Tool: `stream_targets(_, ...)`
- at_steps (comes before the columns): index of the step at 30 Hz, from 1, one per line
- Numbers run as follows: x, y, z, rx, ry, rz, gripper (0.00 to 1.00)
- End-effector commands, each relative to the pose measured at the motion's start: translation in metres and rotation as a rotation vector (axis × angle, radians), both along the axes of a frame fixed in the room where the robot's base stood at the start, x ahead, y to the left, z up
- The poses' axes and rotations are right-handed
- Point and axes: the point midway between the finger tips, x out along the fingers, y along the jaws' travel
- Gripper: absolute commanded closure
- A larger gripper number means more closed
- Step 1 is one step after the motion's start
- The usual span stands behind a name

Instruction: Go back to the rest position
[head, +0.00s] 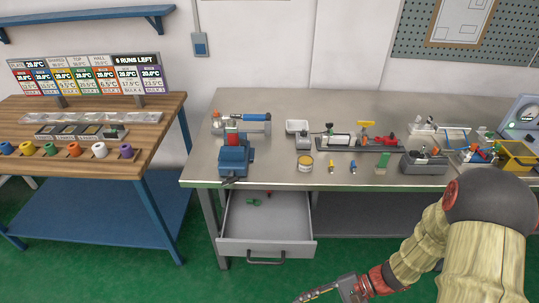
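My arm reaches in from the lower right of the head view. My gripper (322,292) is at the bottom edge, low in front of the metal workbench (270,178) and its open drawer (265,240). It points to the left and is seen from the side, partly near the frame edge. Nothing can be made out held in it. Whether its fingers are apart or together cannot be told. It is apart from the bench and the drawer.
The drawer juts out from the bench, with small green parts (252,200) inside. A blue vise (235,160) and several small tools stand on the bench. A wooden table (90,160) with coloured spools stands at left. Green floor (150,275) is clear in front.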

Motion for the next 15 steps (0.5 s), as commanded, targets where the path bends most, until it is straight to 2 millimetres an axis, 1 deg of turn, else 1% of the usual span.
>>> stream_targets(1, -0.004, -0.009, 0.013, -0.069, -0.016, 0.062, 0.72)
stream_targets(5, -0.016, -0.036, 0.043, -0.271, -0.065, 0.209, 0.72)
stream_targets(6, -0.018, -0.045, 0.054, -0.336, -0.093, 0.25, 0.72)
stream_targets(8, -0.019, -0.059, 0.071, -0.437, -0.141, 0.305, 0.72)
stream_targets(9, -0.018, -0.068, 0.083, -0.503, -0.179, 0.338, 0.72)
stream_targets(11, -0.016, -0.08, 0.101, -0.598, -0.242, 0.382, 0.72)
stream_targets(14, -0.012, -0.096, 0.135, -0.747, -0.36, 0.443, 0.72)
stream_targets(15, -0.009, -0.101, 0.15, -0.804, -0.414, 0.463, 0.72)
